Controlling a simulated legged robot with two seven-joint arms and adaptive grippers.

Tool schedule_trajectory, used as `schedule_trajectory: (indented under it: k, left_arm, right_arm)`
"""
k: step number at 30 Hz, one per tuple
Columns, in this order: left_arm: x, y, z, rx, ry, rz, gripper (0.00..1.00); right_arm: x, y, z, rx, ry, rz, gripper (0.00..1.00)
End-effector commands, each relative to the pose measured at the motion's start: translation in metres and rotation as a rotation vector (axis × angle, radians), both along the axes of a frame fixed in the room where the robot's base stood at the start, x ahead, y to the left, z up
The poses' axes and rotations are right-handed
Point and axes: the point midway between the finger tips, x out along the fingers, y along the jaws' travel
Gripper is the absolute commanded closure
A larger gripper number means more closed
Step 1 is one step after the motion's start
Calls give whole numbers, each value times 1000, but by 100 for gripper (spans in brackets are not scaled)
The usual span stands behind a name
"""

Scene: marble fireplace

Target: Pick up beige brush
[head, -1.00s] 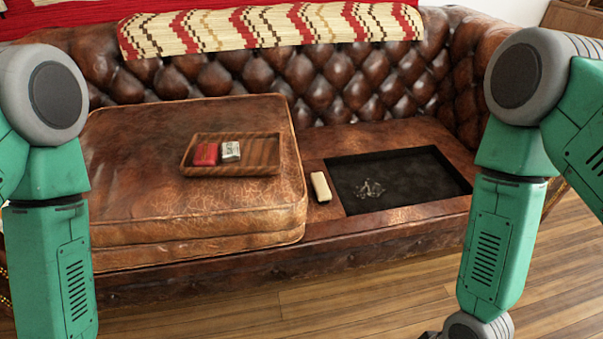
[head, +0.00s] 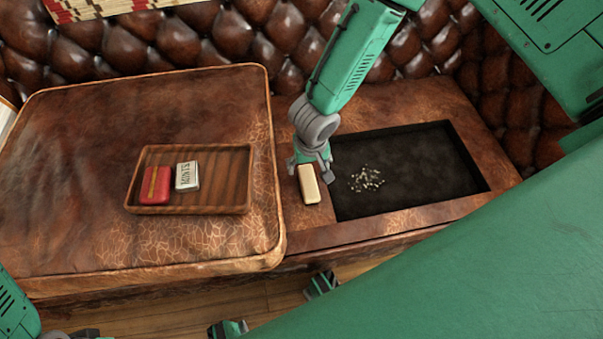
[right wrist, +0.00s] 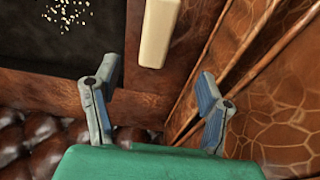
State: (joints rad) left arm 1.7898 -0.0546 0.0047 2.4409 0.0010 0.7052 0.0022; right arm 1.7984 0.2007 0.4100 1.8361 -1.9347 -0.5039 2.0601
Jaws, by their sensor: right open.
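The beige brush (head: 309,186) is a small cream block on the brown leather sofa base, between the raised cushion and the dark recess. It also shows at the top of the right wrist view (right wrist: 158,35). My right gripper (head: 308,168) is open and empty, at the far end of the brush in the head view. In the right wrist view its two fingers (right wrist: 157,92) are spread wide, and the brush lies ahead of the gap, apart from both.
A wooden tray (head: 222,201) with a red box (head: 155,185) and a white tin (head: 187,176) sits on the sofa cushion (head: 70,225), left of the brush. A dark recess (head: 415,160) holding small pale bits (head: 366,179) lies right of it. The tufted sofa back rises behind.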

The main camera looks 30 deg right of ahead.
Motion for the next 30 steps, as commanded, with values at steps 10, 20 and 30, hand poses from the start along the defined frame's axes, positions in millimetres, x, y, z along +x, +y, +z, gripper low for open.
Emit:
schedule_trajectory:
  k: [10,20,30]
  left_arm:
    - [-1,0,-23,0,1,0,27]
    - [0,0,-33,0,0,0,27]
    - [0,0,-52,0,1,0,27]
  right_arm:
    - [8,-7,-70,8,5,0,34]
    - [13,-7,-92,5,5,2,34]
    - [20,-9,-129,7,4,1,34]
